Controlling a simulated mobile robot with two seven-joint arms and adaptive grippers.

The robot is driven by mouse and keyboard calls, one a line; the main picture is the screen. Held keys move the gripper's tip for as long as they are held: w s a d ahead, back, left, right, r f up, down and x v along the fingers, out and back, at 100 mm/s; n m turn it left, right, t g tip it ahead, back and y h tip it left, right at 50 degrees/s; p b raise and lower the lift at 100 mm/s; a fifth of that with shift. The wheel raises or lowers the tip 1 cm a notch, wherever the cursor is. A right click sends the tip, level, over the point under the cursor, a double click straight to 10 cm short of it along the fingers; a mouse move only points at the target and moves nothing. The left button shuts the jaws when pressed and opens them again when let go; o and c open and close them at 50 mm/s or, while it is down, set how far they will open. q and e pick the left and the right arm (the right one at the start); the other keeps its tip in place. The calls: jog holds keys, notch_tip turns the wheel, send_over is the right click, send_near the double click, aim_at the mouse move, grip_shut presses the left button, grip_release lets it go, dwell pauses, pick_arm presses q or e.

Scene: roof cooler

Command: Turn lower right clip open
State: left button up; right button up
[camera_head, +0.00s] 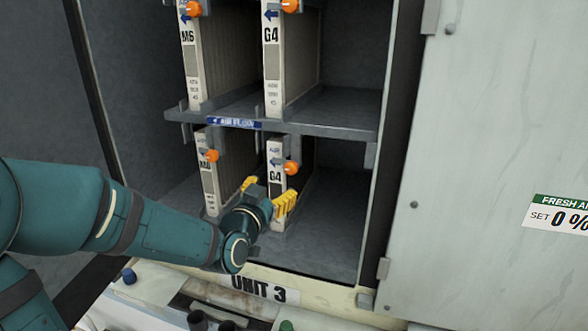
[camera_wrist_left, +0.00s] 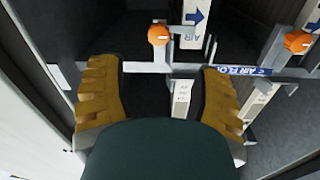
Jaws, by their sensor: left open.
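The lower right clip (camera_head: 291,167) has an orange knob. It sits near the top of the lower G4 filter (camera_head: 276,155), in the lower bay of the cabinet. My left gripper (camera_head: 268,193) is open, its yellow fingers spread in front of this filter and below the knob. In the left wrist view, which looks turned over, an orange knob (camera_wrist_left: 158,35) shows beyond the gap between the open fingers (camera_wrist_left: 162,100); it appears to be the same clip. Nothing is held between the fingers. My right gripper is not in view.
The lower left clip (camera_head: 211,155) is on the lower M6 filter (camera_head: 207,185). A grey shelf (camera_head: 340,118) with a blue strip (camera_head: 234,123) divides the bays. A pale door (camera_head: 490,120) stands at right. Bottles and cans stand below the sill (camera_head: 320,297). The bay right of the G4 filter is empty.

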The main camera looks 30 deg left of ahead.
aim_at(289, 170)
pick_arm(q)
jog(key=w, duration=0.3)
jog(key=w+a, duration=0.1)
jog(key=w, duration=0.3)
jog(key=w+a, duration=0.1)
jog(key=w, duration=0.3)
grip_shut()
